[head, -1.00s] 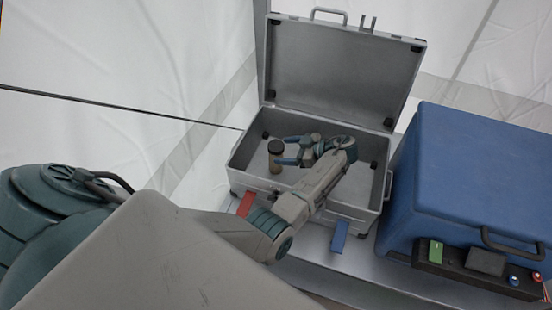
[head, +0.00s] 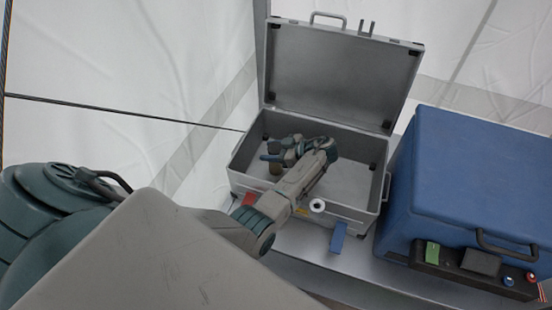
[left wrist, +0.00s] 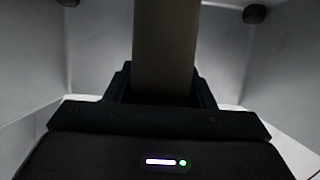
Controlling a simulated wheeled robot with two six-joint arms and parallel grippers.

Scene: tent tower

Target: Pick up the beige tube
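The beige tube (head: 276,169) with a dark cap (head: 274,146) stands upright in the left part of the open grey case. My left gripper (head: 273,156) reaches into the case with its fingers on either side of the tube, below the cap. In the left wrist view the tube (left wrist: 165,45) rises between the dark fingers and fills most of the gap. I cannot tell whether the fingers press on it. The tube's lower part is partly hidden in the head view. My right gripper is not in view.
The grey case (head: 357,213) has its lid (head: 343,75) raised behind. A white ring-shaped thing (head: 317,205) shows at its front, near a red piece (head: 249,200) and a blue piece (head: 338,237). A large blue box (head: 475,170) stands at the right. White tent walls enclose the left and back.

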